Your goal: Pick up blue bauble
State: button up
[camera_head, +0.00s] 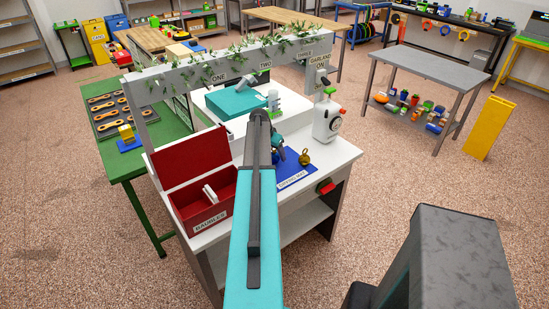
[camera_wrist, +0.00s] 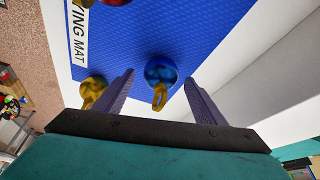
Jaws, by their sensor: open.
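The blue bauble (camera_wrist: 161,70) rests on the blue mat (camera_wrist: 222,32) in the wrist view, with its gold loop pointing toward my gripper. My gripper (camera_wrist: 160,80) is open, one finger on each side of the bauble's place in the picture, with gaps on both sides. I cannot tell how far above the bauble the fingertips are. The red box (camera_head: 228,190) labelled BAUBLES stands open on the white table.
A gold bauble (camera_wrist: 93,86) lies beside my left finger in the wrist view, and also shows in the head view (camera_head: 304,158). A red bauble (camera_wrist: 115,2) is at the top edge. A white dial device (camera_head: 327,120) and a garlanded frame (camera_head: 182,74) stand on the table.

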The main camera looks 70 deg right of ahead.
jog(key=c, duration=0.8)
jog(key=shift+r, duration=0.15)
jog(key=shift+r+b, duration=1.7)
jog(key=shift+r, duration=3.15)
jog(key=shift+a, duration=0.1)
